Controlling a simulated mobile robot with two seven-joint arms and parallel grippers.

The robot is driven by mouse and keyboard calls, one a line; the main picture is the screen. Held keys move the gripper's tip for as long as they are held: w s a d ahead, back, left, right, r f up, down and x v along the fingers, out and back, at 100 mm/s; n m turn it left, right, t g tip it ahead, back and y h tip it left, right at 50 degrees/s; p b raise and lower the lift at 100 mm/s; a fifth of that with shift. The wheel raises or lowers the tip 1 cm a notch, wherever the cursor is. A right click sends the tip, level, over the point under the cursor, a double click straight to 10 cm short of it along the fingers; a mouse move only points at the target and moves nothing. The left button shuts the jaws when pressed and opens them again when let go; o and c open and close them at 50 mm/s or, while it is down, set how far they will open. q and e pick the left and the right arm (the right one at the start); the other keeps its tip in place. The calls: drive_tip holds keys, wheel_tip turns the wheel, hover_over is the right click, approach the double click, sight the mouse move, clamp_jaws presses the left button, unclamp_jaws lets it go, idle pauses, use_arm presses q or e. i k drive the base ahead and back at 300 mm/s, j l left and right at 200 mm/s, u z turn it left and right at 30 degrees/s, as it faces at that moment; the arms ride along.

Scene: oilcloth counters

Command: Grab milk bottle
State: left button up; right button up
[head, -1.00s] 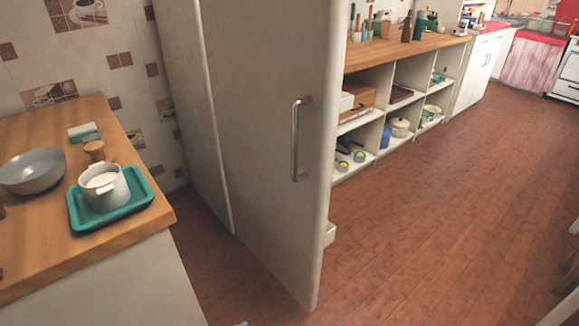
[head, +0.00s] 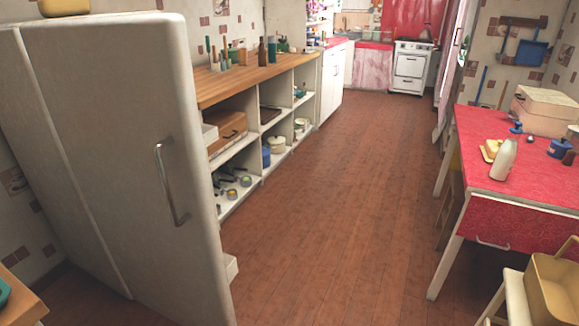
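A white milk bottle (head: 503,159) stands upright on the red-covered table (head: 478,131) at the right of the head view. It is near the table's left front part, beside a yellow item that looks like butter on a board (head: 491,150). Neither of my grippers shows in the head view, so their state is not visible.
A tall fridge (head: 110,150) with a metal handle stands at the left. Open shelves (head: 268,135) line the wall behind it. A chair with a yellow container (head: 552,285) is at the lower right. The wooden floor (head: 330,210) between is clear.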

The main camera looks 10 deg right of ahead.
sight(505, 157)
drive_tip(key=z, duration=1.55)
drive_tip(key=i+j+u, duration=0.1)
drive_tip(key=i, duration=0.65)
drive_tip(key=i+j+u, duration=0.1)
drive_tip(key=i+j, duration=0.15)
drive_tip(key=i, duration=0.5)
